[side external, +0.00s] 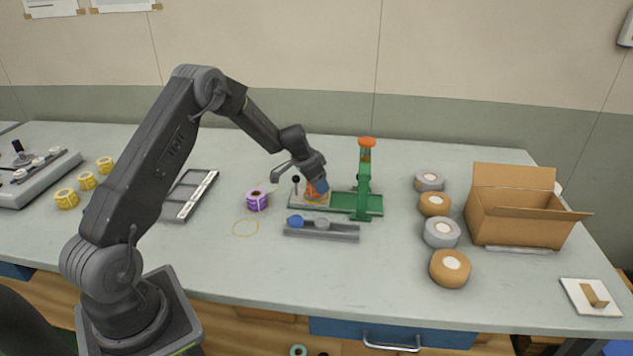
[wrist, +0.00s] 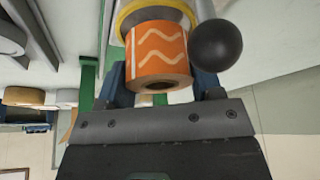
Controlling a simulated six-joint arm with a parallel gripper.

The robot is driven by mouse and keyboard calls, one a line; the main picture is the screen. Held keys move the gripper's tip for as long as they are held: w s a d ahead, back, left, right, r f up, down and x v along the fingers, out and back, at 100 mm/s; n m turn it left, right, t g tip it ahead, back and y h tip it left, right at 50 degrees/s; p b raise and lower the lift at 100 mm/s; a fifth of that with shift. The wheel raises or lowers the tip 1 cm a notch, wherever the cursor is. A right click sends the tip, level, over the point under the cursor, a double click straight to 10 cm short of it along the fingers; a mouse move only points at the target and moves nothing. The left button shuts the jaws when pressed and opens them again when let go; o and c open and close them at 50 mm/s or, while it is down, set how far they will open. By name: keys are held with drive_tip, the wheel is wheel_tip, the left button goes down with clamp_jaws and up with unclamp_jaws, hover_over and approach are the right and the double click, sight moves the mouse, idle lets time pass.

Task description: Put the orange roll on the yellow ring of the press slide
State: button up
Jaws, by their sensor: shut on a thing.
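The orange roll (wrist: 158,55), with pale wavy lines, is between the blue fingers of my gripper (wrist: 160,85) in the wrist view. My gripper is shut on it. In the side view the roll (side external: 311,189) shows partly behind my gripper (side external: 317,190), over the left end of the green press (side external: 364,185). The yellow ring (wrist: 128,18) of the press slide shows right beside the roll's far end in the wrist view. I cannot tell whether the roll rests fully on it. A black ball knob (wrist: 220,45) is close to the roll's right side.
A purple roll (side external: 257,200) stands left of the press. A grey tray (side external: 321,232) with a blue piece lies in front. Several tape rolls (side external: 442,232) and an open cardboard box (side external: 519,215) are to the right. A flat grey frame (side external: 190,194) lies left.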

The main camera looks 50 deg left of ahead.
drive_tip(key=shift+f, duration=0.55)
idle(0.9)
drive_tip(key=o, duration=1.1)
drive_tip(key=shift+r, duration=0.1)
wheel_tip(320, 180, up, 7)
drive_tip(key=shift+r, duration=0.15)
idle(0.5)
idle(0.5)
